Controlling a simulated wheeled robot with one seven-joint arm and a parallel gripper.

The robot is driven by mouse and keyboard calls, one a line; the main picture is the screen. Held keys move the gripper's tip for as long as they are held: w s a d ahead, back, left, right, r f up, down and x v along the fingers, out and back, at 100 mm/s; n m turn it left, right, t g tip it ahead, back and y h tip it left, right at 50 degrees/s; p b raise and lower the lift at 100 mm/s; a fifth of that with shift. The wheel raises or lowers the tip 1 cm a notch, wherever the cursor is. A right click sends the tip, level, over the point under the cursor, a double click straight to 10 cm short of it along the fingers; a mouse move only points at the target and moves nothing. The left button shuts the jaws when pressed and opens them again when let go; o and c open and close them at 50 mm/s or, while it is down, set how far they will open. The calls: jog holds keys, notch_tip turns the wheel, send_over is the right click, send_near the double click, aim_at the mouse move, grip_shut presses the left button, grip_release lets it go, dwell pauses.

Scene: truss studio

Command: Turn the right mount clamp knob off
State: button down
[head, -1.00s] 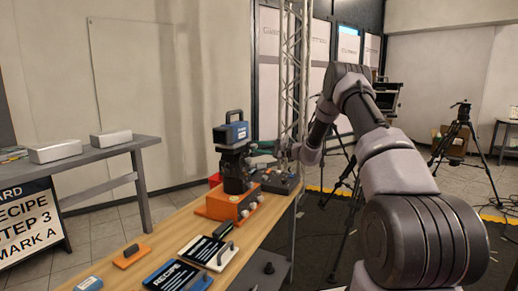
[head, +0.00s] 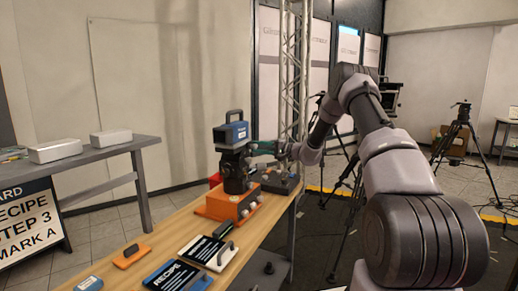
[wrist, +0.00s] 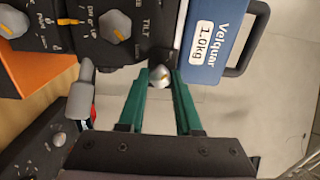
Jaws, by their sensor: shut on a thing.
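In the wrist view a small silver knob (wrist: 159,76) with a yellow mark sits on the side of the black mount (wrist: 150,45), close to the blue box labelled Velquar 1.0kg (wrist: 215,35). My gripper's green fingers (wrist: 160,84) are on either side of this knob, shut on it. In the head view my gripper (head: 264,147) reaches in from the right to the black mount (head: 236,170), under the blue box (head: 231,133). The knob is too small to make out there. The lettering by it is not readable.
A larger TILT knob (wrist: 116,26) and a grey lever (wrist: 83,78) are close to the fingers. The mount stands on an orange base (head: 222,206) on the wooden table (head: 176,227). A dark control box (head: 279,180) is behind it; a truss (head: 293,70) rises beyond.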

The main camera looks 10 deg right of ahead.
jog(key=shift+d+f, duration=0.1)
jog(key=c, duration=0.6)
grip_release()
jog(key=v, duration=1)
jog(key=shift+s+d, duration=0.25)
jog(key=shift+d, duration=0.05)
